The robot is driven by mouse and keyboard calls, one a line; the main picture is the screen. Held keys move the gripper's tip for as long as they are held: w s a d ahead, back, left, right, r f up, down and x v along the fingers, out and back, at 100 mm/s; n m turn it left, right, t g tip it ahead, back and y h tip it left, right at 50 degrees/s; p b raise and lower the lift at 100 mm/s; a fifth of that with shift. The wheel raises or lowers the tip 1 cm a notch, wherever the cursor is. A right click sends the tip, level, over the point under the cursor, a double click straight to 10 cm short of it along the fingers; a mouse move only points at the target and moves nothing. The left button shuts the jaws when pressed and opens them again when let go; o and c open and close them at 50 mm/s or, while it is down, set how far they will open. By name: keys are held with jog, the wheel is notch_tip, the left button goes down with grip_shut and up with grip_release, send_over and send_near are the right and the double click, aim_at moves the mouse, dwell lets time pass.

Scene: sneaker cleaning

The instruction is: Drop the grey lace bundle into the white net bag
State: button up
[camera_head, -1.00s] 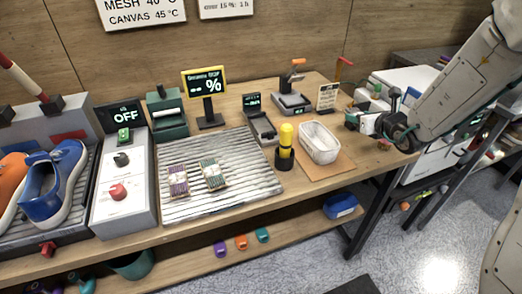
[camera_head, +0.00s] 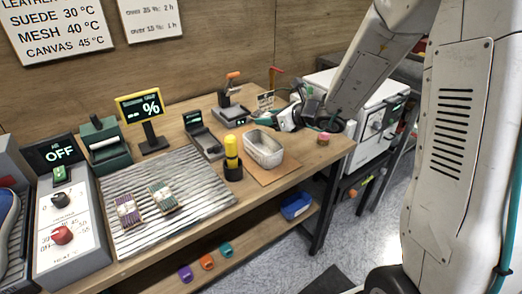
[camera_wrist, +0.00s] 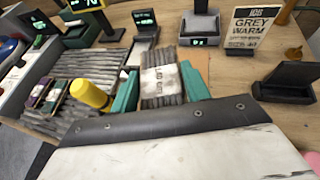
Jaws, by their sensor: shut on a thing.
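My gripper (camera_wrist: 162,90) is shut on the grey lace bundle (camera_wrist: 163,84), which has a pale printed band and sits between the green fingers in the wrist view. In the head view my gripper (camera_head: 284,117) is above the table, just behind and right of the white net bag (camera_head: 264,150). The bundle is hard to make out there. The bag is an open-topped, pale basket-like container standing on a brown mat (camera_head: 276,173). In the wrist view I cannot make out the bag; my gripper body covers the lower part of the picture.
A yellow-topped post (camera_head: 232,158) stands just left of the bag. Purple (camera_head: 127,210) and green (camera_head: 163,197) bundles lie on the ribbed tray (camera_head: 205,208). A GREY WARM card (camera_wrist: 254,27) stands behind.

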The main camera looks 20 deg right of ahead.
jog(key=shift+f, duration=1.2)
jog(key=o, duration=1)
jog(key=v, duration=0.7)
jog(key=shift+s+d+r, duration=0.1)
jog(key=shift+s+d, duration=0.15)
jog(key=shift+s, duration=0.05)
